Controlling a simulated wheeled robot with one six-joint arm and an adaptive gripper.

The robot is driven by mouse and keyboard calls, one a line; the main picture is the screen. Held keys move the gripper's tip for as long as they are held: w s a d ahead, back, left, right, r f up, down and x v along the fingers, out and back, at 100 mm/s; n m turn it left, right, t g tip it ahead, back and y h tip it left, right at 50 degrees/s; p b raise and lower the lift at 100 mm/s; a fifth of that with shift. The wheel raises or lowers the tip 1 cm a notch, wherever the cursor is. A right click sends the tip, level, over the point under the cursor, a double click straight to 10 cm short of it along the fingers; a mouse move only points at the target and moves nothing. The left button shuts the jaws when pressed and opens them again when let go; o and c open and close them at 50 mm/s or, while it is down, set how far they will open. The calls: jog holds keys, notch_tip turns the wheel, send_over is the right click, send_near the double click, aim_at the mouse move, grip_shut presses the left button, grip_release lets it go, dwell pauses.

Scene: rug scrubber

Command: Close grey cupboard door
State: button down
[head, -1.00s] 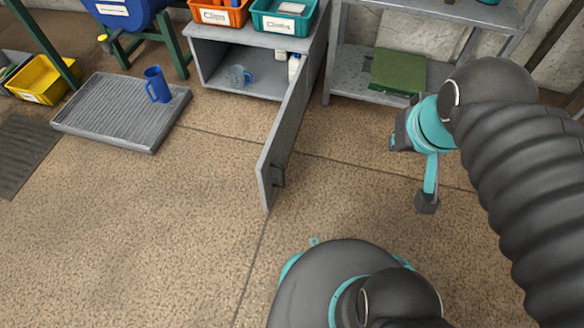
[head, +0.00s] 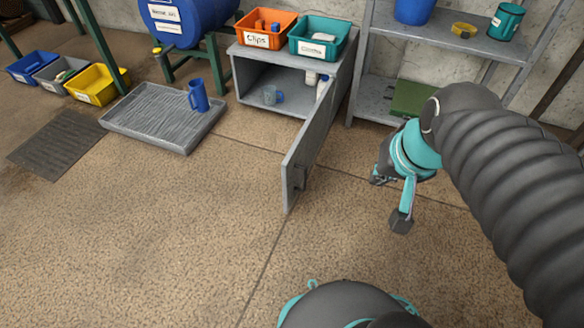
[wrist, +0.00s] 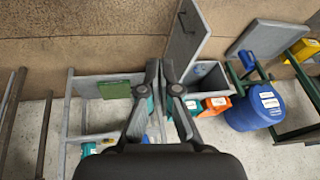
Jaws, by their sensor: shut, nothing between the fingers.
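The grey cupboard (head: 262,72) stands against the wall, and its front is open. Its grey door (head: 313,145) is swung wide out over the floor, with a dark handle (head: 299,177) near its free edge. The door also shows in the wrist view (wrist: 186,42), top centre, with its handle. My gripper (head: 401,222) is shut and empty, to the right of the door and apart from it. In the wrist view the closed fingers (wrist: 166,66) point toward the cupboard area.
An orange bin (head: 262,30) and a teal bin (head: 318,36) sit on the cupboard. A grey shelf (head: 372,98) stands right of it. A ridged tray (head: 150,122) with a blue mug (head: 198,95) lies left. The floor in front is clear.

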jog(key=w+a+f+m+g+y, duration=0.2)
jog(key=w+a+f+m+y, duration=0.25)
jog(key=w+f+m, duration=0.6)
jog(key=m+y+b, duration=0.3)
jog(key=m, duration=0.7)
send_near(291, 166)
notch_tip(291, 166, down, 4)
jog(key=a, duration=0.3)
jog(key=shift+w+a+n, duration=0.1)
jog(key=shift+w+n, duration=0.15)
jog(key=shift+w+a+t, duration=0.2)
jog(key=shift+a+t, duration=0.1)
jog(key=shift+a, duration=0.2)
